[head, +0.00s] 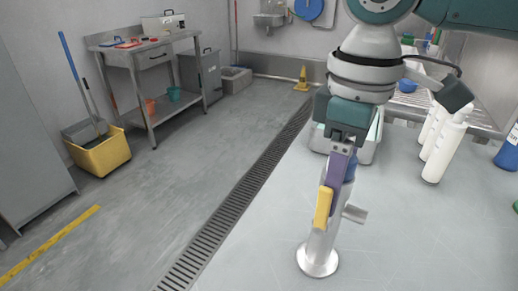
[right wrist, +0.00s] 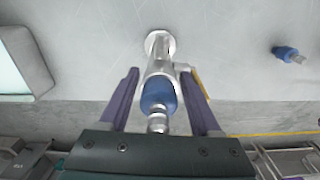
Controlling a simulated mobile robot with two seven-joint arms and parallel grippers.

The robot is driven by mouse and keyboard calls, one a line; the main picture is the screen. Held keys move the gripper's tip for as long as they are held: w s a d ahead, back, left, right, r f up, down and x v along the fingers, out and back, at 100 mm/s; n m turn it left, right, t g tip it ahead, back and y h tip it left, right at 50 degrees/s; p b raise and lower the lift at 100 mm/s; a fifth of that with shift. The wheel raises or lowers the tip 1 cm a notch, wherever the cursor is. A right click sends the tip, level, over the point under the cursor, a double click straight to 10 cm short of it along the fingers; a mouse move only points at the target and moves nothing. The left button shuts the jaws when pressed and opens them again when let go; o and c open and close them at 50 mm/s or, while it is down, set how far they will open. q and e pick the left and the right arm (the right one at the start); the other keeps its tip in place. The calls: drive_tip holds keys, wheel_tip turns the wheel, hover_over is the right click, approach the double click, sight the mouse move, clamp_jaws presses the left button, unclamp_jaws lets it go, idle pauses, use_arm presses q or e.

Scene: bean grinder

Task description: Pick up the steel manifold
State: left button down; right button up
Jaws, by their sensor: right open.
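The steel manifold (head: 318,258) stands upright on the pale worktop, with a round silver base and a short side stub. In the right wrist view, the manifold (right wrist: 158,65) has a blue band and a silver end towards the camera. My right gripper (head: 335,180) comes down from above. Its purple fingers (right wrist: 160,78) are open, one on either side of the manifold's body, with a visible gap at the left finger. A yellow part shows beside the other finger; I cannot tell whether it touches. My left gripper is not in view.
White bottles (head: 444,148) stand to the right on the worktop, with a blue container (head: 508,150) at the far right edge. A pale box (head: 370,140) sits behind the gripper. A small blue-and-silver piece (right wrist: 288,54) is off to the right in the wrist view. The worktop around the manifold's base is clear.

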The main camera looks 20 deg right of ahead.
clamp_jaws()
idle(0.5)
idle(0.9)
